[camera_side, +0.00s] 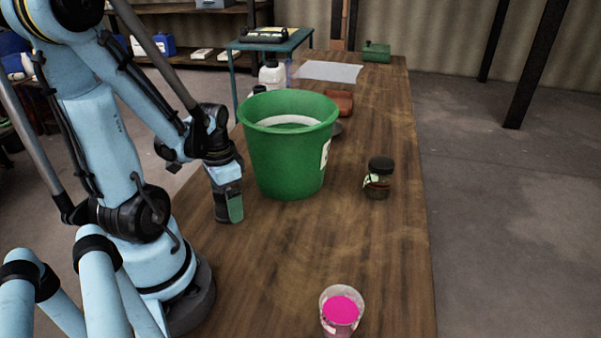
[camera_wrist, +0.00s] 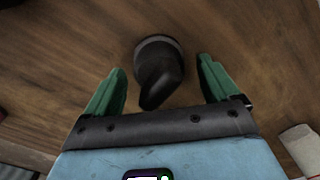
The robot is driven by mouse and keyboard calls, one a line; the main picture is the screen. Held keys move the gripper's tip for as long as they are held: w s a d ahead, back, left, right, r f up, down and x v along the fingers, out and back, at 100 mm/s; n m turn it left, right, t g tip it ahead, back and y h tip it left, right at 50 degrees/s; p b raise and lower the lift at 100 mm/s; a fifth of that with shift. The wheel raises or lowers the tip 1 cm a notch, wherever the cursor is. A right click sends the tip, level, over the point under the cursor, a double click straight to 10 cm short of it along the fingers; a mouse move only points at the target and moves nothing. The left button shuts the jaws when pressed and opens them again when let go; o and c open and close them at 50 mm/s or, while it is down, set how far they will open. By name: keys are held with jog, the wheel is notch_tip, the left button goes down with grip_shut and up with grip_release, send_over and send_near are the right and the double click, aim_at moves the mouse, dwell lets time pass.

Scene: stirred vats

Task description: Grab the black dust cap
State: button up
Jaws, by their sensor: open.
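The black dust cap (camera_wrist: 157,72) shows in the wrist view as a dark round piece with a narrower end pointing toward my gripper's palm. It lies over the brown wood surface, between the two green fingers. My gripper (camera_wrist: 161,64) is open, with a visible gap between each finger and the cap. In the side view my gripper (camera_side: 232,207) points down, low over the table just left of the green bucket. I cannot make out the cap clearly in the side view; the gripper or bucket may hide it.
The large green bucket (camera_side: 288,160) stands close to the right of my gripper. A dark-lidded jar (camera_side: 378,183) and a cup of pink stuff (camera_side: 341,310) stand on the wooden table (camera_side: 300,255). The table's front middle is clear. A pale object (camera_wrist: 302,148) shows at the wrist view's lower right.

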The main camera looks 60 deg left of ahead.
jog(key=shift+f, duration=0.55)
jog(key=c, duration=1.1)
jog(key=shift+r, duration=0.2)
